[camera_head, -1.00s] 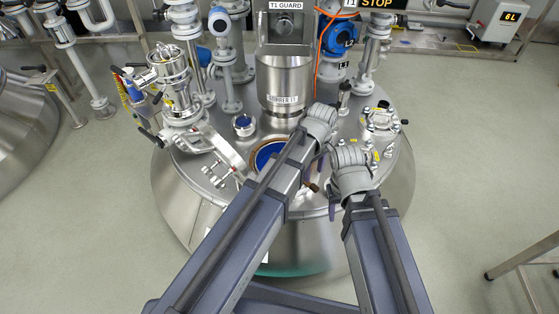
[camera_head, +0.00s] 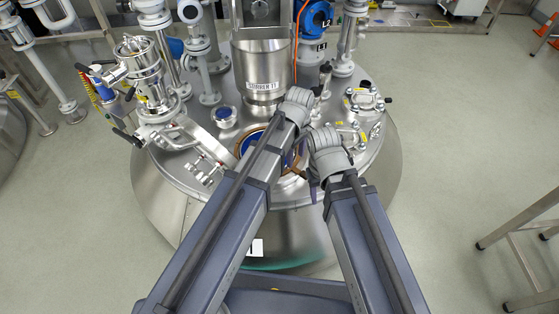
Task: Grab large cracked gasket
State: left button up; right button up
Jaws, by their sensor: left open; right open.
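A brownish-orange ring (camera_head: 240,148), which looks like the large gasket, lies around a round blue-lined opening on the steel reactor lid. My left arm covers much of it, and no crack can be made out. My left gripper (camera_head: 297,104) is above the lid, just beyond the ring's right side. My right gripper (camera_head: 325,150) is lower and to the right, beside the opening. Both are open by what shows, with their fingers mostly hidden behind the wrists. I cannot tell whether either touches the ring.
The hinged hatch cover (camera_head: 205,160) stands open left of the ring. A labelled steel stirrer housing (camera_head: 262,70) rises behind it. A small capped port (camera_head: 224,117) and a clamped flange (camera_head: 366,97) sit on the lid. A metal frame table (camera_head: 520,230) stands at right on clear floor.

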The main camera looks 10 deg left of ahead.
aim_at(295, 169)
pick_arm(q)
jog(key=shift+w+f+b, duration=0.15)
jog(key=shift+f+b, duration=2.45)
jog(key=shift+f, duration=0.05)
jog(key=shift+r, duration=0.1)
jog(key=shift+c, duration=0.3)
grip_shut()
